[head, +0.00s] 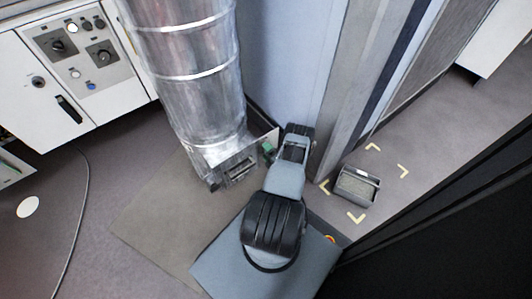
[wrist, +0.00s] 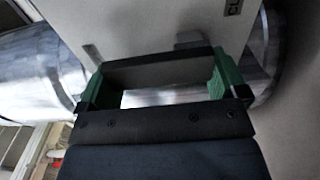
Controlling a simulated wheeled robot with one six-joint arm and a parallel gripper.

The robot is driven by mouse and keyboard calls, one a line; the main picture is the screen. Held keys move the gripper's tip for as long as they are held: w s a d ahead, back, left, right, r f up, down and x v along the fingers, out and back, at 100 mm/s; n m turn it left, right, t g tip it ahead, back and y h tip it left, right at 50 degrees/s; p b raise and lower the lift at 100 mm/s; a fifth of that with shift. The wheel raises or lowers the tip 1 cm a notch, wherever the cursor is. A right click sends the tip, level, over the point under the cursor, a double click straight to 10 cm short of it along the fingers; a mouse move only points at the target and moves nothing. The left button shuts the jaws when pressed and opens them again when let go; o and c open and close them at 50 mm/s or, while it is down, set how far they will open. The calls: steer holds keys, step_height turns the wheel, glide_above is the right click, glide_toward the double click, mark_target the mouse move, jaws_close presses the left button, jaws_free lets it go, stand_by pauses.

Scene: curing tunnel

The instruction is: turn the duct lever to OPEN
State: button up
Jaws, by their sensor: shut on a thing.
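The silver duct (head: 190,75) comes down on the left of my arm in the head view. A pale plate stands at its lower end, and in the wrist view this plate (wrist: 130,28) fills the top, with part of a label reading "CL" (wrist: 234,7) at its upper edge. My gripper (head: 268,149) is at the plate's right side, its green fingers small in the head view. In the wrist view my gripper (wrist: 157,82) is shut on the duct lever, whose dark bar (wrist: 155,63) spans between the green fingers. A grey stub (wrist: 190,40) shows just behind the bar. The lever's far end is hard to make out.
A grey bin (head: 357,187) stands on the floor to the right, inside yellow corner marks. A white control cabinet (head: 75,65) is at the upper left. A grey post (head: 355,80) rises close to my arm's right.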

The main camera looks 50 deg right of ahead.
steer(key=shift+s, duration=0.1)
steer(key=o, duration=1)
steer(key=shift+c, duration=0.2)
steer(key=shift+s, duration=0.1)
steer(key=p+v, duration=0.3)
steer(key=v, duration=1)
steer(key=shift+s+p, duration=0.3)
steer(key=shift+s, duration=0.05)
steer(key=shift+a, duration=0.15)
